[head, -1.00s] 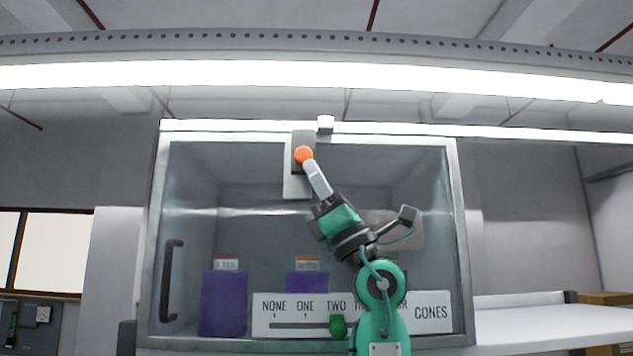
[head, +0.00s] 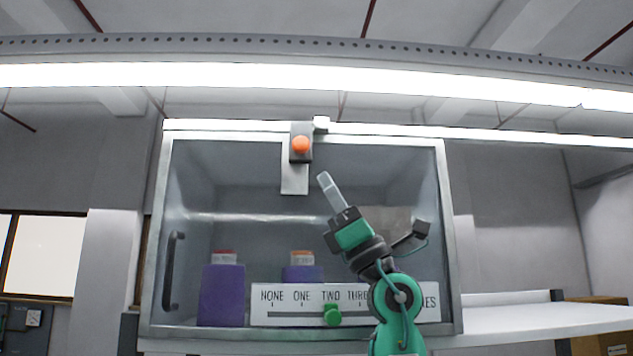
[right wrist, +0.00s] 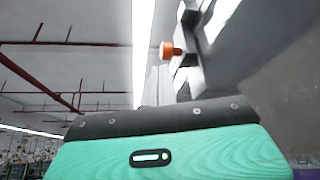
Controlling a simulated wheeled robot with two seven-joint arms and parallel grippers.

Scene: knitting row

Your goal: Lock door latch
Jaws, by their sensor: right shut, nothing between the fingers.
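The door latch (head: 301,157) is a dark grey block with an orange knob (head: 300,144), at the top middle of the clear cabinet door (head: 240,185). A pale plate (head: 294,182) hangs below it, and a small white block (head: 321,123) sits at the frame's top just right of it. The orange knob also shows in the right wrist view (right wrist: 167,50). My right gripper (head: 325,179) is shut and empty, below and right of the knob, apart from it in the picture. I cannot tell whether the latch is locked. My left gripper is out of view.
The door has a dark vertical handle (head: 173,271) at left. Purple containers (head: 221,296) show behind the clear front. A white sign (head: 283,308) with a green slider knob (head: 332,316) is low on the front, partly hidden by my right arm. A white shelf (head: 520,318) extends right.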

